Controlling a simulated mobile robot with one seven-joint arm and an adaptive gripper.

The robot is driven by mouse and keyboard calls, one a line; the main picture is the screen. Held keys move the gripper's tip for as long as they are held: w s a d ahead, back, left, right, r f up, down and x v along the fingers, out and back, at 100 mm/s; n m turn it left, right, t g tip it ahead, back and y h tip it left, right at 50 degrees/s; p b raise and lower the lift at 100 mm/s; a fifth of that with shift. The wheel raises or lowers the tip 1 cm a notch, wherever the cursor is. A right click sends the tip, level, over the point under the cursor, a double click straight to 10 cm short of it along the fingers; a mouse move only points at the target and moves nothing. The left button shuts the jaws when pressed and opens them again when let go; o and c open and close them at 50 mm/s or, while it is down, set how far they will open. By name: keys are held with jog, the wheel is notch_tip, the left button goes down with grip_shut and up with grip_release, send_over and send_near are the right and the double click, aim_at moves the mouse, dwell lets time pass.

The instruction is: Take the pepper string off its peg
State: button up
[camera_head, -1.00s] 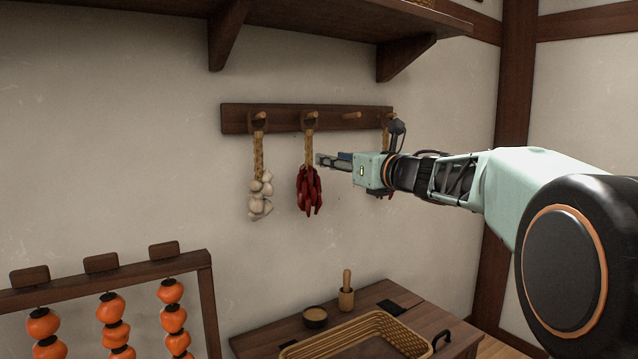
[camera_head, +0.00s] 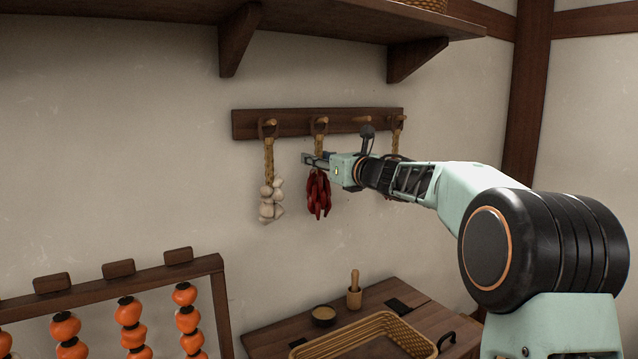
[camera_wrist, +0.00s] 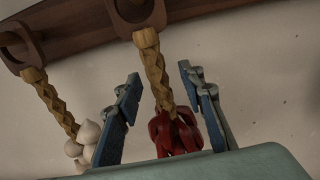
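The pepper string (camera_head: 319,195) is a bunch of dark red peppers under a braided straw cord. It hangs by a loop from a peg (camera_head: 321,121) on the dark wooden rail (camera_head: 290,122). My gripper (camera_head: 306,159) is at the cord just above the peppers. In the wrist view my gripper (camera_wrist: 160,95) is open, one blue-padded finger on each side of the braided cord (camera_wrist: 153,70). Gaps show between the cord and both fingers. The peppers (camera_wrist: 172,132) are partly hidden by the gripper body.
A garlic string (camera_head: 271,200) hangs just left, close to my left finger in the wrist view. Another cord (camera_head: 397,135) hangs at the right, partly behind my arm. A shelf (camera_head: 340,22) juts out above. Below are a basket (camera_head: 355,335), a bowl and a mortar on a table.

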jog(key=shift+c, duration=0.2)
grip_shut()
jog(key=shift+r, duration=0.1)
jog(key=shift+r, duration=0.35)
jog(key=r+b+v, duration=0.1)
jog(key=b+v, duration=0.5)
jog(key=v, duration=1.2)
jog(key=shift+r, duration=0.4)
